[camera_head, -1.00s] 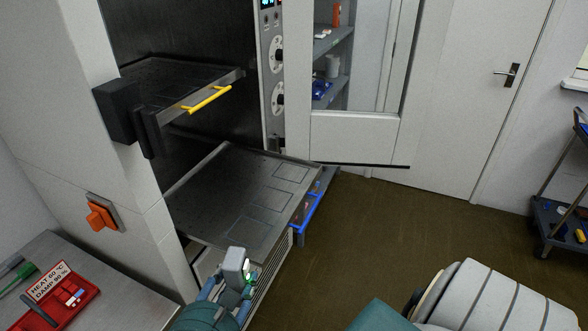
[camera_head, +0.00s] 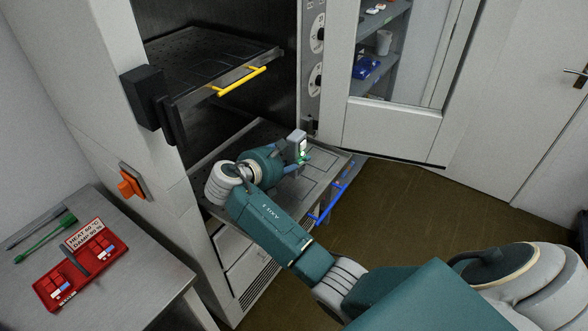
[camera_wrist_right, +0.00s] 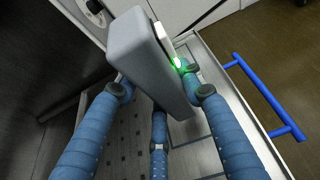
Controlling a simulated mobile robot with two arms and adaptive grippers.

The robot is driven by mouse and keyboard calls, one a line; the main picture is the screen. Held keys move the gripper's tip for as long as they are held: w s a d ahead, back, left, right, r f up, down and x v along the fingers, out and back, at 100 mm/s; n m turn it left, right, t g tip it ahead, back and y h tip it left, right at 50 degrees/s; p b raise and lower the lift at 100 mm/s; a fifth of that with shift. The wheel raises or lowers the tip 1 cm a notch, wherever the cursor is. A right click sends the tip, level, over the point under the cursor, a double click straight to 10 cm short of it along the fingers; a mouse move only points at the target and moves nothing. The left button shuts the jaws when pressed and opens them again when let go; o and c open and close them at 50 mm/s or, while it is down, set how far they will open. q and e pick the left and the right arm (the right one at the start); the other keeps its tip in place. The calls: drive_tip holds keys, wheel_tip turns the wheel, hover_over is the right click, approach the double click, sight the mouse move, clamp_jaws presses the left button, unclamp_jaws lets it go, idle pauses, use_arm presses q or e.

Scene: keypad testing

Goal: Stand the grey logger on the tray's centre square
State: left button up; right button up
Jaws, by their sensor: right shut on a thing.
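The grey logger (camera_head: 297,142), with a pale face and a small green light, is held in my right gripper (camera_head: 293,160) over the lower tray. In the right wrist view the logger (camera_wrist_right: 142,62) is between the blue fingers of my right gripper (camera_wrist_right: 163,92), which are shut on it. The lower tray (camera_head: 246,136) is pulled out and has outlined squares along its front part. My gripper and arm cover part of these squares. I cannot tell whether the logger's base touches the tray. My left gripper is not in view.
The upper shelf with a yellow handle (camera_head: 240,81) sits above and left of my gripper. A blue handle (camera_head: 335,190) runs along the lower tray's front. The open glazed door (camera_head: 395,132) stands at the right. A red tray (camera_head: 80,270) lies on the side bench.

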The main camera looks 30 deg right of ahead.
drive_tip(key=shift+f, duration=0.8)
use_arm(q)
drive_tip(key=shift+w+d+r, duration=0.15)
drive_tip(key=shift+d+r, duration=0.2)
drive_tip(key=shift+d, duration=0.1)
use_arm(e)
drive_tip(key=shift+f, duration=1.6)
drive_tip(key=o, duration=1.2)
drive_tip(key=shift+f, duration=0.1)
use_arm(q)
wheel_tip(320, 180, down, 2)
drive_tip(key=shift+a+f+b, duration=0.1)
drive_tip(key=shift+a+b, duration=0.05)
drive_tip(key=shift+b, duration=0.6)
use_arm(e)
drive_tip(key=v, duration=1.2)
drive_tip(key=shift+a, duration=0.15)
